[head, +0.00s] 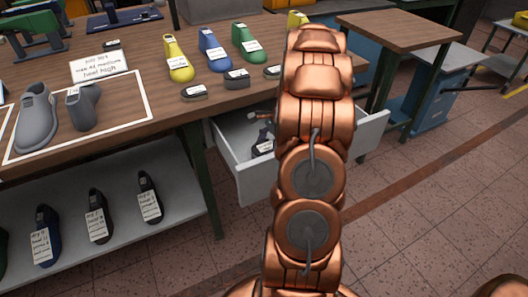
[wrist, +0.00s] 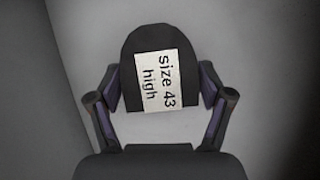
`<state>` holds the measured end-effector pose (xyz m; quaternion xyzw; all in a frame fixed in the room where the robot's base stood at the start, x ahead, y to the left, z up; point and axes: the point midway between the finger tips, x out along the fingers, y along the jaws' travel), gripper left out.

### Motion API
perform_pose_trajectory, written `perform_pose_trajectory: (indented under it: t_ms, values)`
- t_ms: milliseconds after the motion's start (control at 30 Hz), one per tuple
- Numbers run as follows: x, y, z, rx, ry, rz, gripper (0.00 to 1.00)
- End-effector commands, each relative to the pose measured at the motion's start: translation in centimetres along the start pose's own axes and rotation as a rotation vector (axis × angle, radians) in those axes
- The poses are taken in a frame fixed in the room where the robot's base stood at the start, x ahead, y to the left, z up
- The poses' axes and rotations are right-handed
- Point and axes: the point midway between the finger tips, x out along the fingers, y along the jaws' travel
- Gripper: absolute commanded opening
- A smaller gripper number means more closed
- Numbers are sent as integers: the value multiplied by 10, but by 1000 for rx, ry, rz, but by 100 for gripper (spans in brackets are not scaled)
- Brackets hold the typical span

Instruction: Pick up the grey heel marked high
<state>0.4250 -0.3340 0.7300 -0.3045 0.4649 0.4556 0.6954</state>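A dark grey heel (wrist: 130,67) lies in the wrist view with a white label reading "size 43 high". My gripper (wrist: 160,88) has one finger on each side of this heel, very close to its sides. Narrow gaps seem to remain between the finger pads and the heel, so the fingers look open around it. In the head view my copper arm reaches over an open drawer (head: 246,182) and hides my gripper and much of the drawer's inside. A dark labelled piece (head: 262,147) shows in the drawer.
Drawer walls surround the space in the wrist view. Labelled dark pieces stand on the lower shelf (head: 165,233).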

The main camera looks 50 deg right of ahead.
Motion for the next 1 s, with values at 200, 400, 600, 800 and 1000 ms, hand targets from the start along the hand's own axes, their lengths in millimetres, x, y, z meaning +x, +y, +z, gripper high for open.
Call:
perform_pose_trajectory:
  t_ms: [200, 400, 600, 800, 1000]
  values:
    - [0, 0, 0, 0, 0, 1, 52]
    - [0, 0, 0, 0, 0, 1, 36]
    - [-1, 0, 0, 0, 0, 1, 36]
    - [-20, 0, 8, -2, 1, -2, 36]
    - [-56, -1, 22, -4, 3, -5, 36]
